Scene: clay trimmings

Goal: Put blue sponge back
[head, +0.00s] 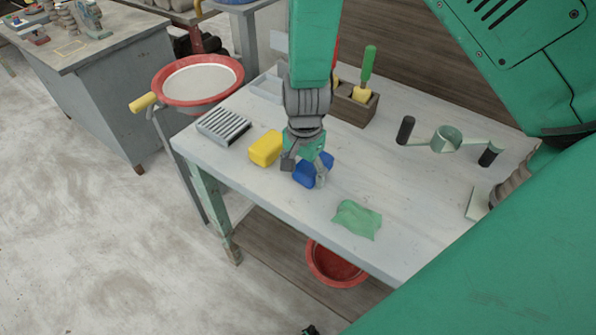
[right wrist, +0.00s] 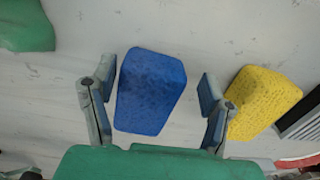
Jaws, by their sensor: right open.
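The blue sponge (head: 304,177) lies on the pale table top near its front edge, between the yellow sponge and the green cloth. My right gripper (head: 306,170) is over it, pointing down and open. In the right wrist view the blue sponge (right wrist: 150,92) lies between the two spread fingers of the right gripper (right wrist: 158,78), with a gap visible on the right side. I cannot tell whether a finger touches it. The yellow sponge (head: 265,148) sits just to the left in the head view. My left gripper is not in view.
A ribbed grey rack (head: 223,126) is at the left table corner. A wooden tool box (head: 352,106) stands behind, a green cloth (head: 356,220) in front. A green holder with dark grips (head: 446,139) is at right. A red-rimmed basin (head: 198,78) stands off the left end.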

